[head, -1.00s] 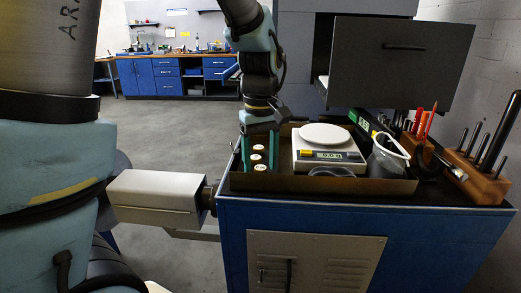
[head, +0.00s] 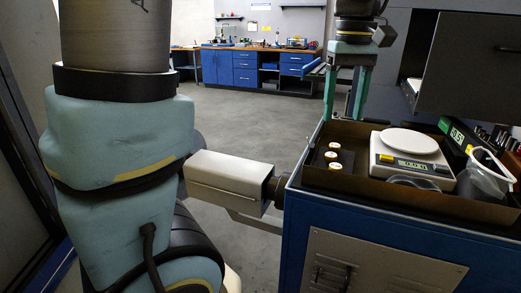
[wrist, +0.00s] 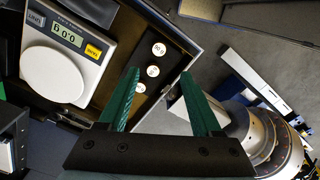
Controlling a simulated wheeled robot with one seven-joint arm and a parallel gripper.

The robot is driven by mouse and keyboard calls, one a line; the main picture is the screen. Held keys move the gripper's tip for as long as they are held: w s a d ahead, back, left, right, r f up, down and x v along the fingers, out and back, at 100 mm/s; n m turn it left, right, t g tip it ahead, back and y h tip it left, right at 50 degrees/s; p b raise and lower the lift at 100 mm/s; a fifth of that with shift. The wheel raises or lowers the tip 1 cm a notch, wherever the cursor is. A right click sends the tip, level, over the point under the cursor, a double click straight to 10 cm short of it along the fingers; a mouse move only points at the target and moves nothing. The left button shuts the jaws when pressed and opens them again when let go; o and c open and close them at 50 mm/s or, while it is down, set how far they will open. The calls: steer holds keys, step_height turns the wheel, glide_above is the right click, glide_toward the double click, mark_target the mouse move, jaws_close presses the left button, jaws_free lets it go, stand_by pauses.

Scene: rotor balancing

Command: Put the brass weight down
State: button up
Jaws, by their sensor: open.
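Three round weights with pale, numbered tops and brass-coloured rims (head: 333,157) stand upright in a row on a dark block at the left of the brown tray (head: 420,198). They also show in the wrist view (wrist: 152,71). I cannot tell which one is the task's brass weight. My gripper (head: 343,117) is open, with its green fingers pointing down, above and behind the row. Nothing is between the fingers. In the wrist view my gripper (wrist: 160,73) is also open and empty, clear of the weights.
A white scale (head: 411,158) with a round pan and a lit display stands in the tray beside the weights. The tray sits on a blue cabinet (head: 330,230). A grey drawer (head: 475,62) juts out above, at right.

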steer(key=a+f+m, duration=0.1)
steer(key=a+f, duration=0.7)
steer(key=a, duration=0.4)
steer(key=w+a+f+m+t, duration=0.1)
steer(key=a+f, duration=0.7)
steer(key=a, duration=0.5)
steer(key=shift+f+t, duration=0.3)
steer(key=shift+f, duration=0.05)
